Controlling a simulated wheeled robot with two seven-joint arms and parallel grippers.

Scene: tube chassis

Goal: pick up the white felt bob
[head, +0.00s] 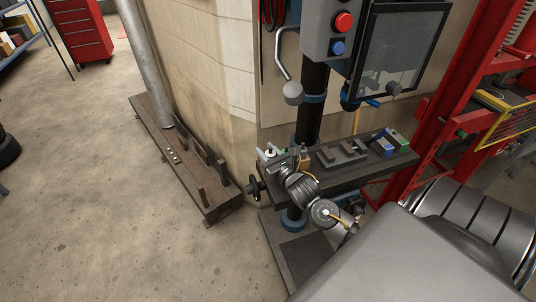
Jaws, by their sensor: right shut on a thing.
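My right gripper (274,159) is at the left end of the dark machine table, with its arm coming in from the lower right. It is shut on a small pale thing, which looks like the white felt bob (269,149). The bob is very small here and partly hidden by the gripper. I cannot tell whether it touches the table top. My left gripper is not in view.
The machine table (345,176) carries dark blocks (342,154), a blue block (381,147) and a green one (397,136). A black column (312,105) rises behind. A control box (330,32) and screen hang above. Open floor lies left.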

